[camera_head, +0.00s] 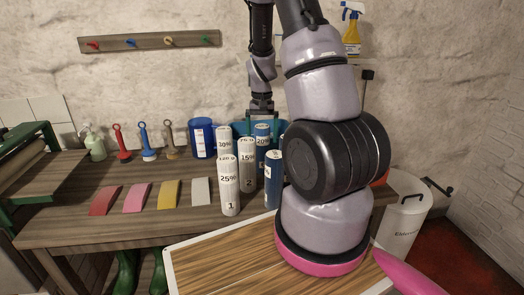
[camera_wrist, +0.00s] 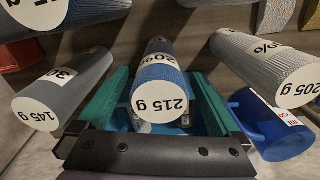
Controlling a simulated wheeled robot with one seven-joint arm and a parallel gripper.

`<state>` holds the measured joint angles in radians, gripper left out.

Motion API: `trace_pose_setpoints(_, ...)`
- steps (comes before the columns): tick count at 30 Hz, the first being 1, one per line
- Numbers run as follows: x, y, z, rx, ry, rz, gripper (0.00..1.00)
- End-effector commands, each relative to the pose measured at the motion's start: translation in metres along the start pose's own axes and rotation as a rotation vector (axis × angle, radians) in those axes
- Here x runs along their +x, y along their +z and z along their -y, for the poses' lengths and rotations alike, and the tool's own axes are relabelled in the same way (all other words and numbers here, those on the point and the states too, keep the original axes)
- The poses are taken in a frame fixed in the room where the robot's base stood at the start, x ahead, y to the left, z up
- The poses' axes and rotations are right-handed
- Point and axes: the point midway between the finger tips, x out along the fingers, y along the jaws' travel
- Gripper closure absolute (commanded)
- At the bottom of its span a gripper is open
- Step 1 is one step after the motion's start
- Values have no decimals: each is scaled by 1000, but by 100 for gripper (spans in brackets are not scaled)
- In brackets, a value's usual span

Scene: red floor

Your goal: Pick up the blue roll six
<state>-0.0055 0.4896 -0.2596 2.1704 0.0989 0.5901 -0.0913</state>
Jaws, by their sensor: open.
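Several upright rolls stand grouped on the wooden table, some white and some blue. In the head view, a blue roll marked 20% (camera_head: 262,134) stands at the back, partly hidden by nearer rolls. A front blue roll (camera_head: 273,182) stands right of the white ones. My gripper (camera_head: 261,128) is over the back of the group, its teal fingers either side of the back blue roll. In the wrist view, my open gripper (camera_wrist: 158,88) has its green fingers on both sides of a blue roll (camera_wrist: 160,75) labelled 215 g. I cannot read a six on any roll.
Beside the gripper in the wrist view are a grey roll marked 145 g (camera_wrist: 65,85) and a white roll marked 205 g (camera_wrist: 265,65), both close. A blue mug (camera_head: 202,138) stands left of the rolls. Coloured blocks (camera_head: 168,194) lie along the table front.

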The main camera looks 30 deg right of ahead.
Motion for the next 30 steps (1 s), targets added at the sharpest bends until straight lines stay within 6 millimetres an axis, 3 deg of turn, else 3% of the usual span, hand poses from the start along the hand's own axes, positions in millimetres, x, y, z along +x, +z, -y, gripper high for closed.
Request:
trace_pose_setpoints(9,8,0,0,1,0,0,0)
trace_pose_setpoints(11,8,0,0,1,0,0,19)
trace_pose_setpoints(17,8,0,0,1,0,0,96)
trace_pose_setpoints(18,8,0,0,1,0,0,100)
trace_pose_setpoints(26,7,0,0,1,-1,-1,100)
trace_pose_setpoints(30,-4,-1,1,-1,-2,-4,100)
